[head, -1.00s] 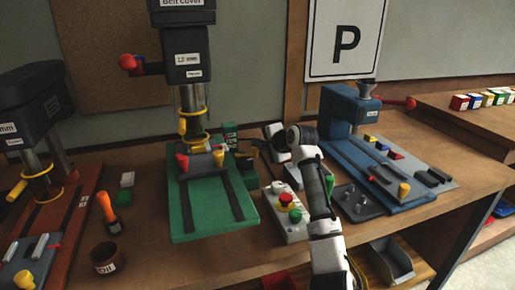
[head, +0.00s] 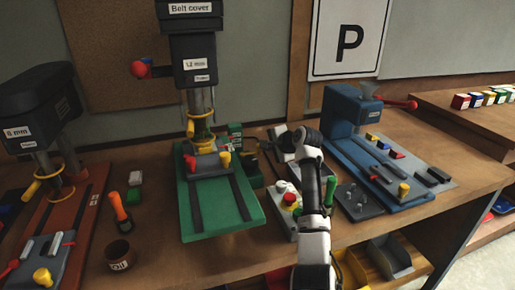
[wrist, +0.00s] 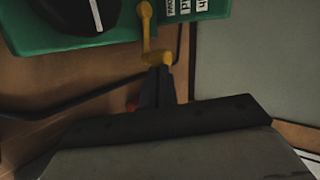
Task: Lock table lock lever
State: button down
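A yellow crank-shaped lever (wrist: 148,30) hangs from a green housing with white labels (wrist: 190,8) in the wrist view. The label text is too blurred to read. My gripper (wrist: 158,72) points at the lever's lower end. Its two dark fingers are close together, with tips at or just under that end. I cannot tell whether they touch it. In the head view my gripper (head: 268,150) is beside the middle drill press, just right of its green table (head: 215,205). The lever is hard to make out there, among clutter behind my gripper.
A black round knob (wrist: 85,12) sits on the green housing. A dark cable (wrist: 60,110) runs behind my fingers. A control box with red and green buttons (head: 288,205) stands near my arm. A blue press (head: 350,125) is at right and an 8 mm drill press (head: 40,110) at left.

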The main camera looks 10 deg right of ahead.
jog(key=w+n, duration=0.1)
jog(key=w+g+y, duration=0.1)
jog(key=w+n+y+p, duration=0.1)
jog(key=shift+d+f+n+g, duration=0.25)
jog(key=shift+n+g, duration=0.05)
jog(key=shift+s+a+r+p, duration=0.2)
jog(key=shift+s+a+p, duration=0.25)
jog(key=shift+s+p, duration=0.25)
jog(key=b+v, duration=0.4)
jog(key=v, duration=1)
jog(key=shift+f, duration=0.2)
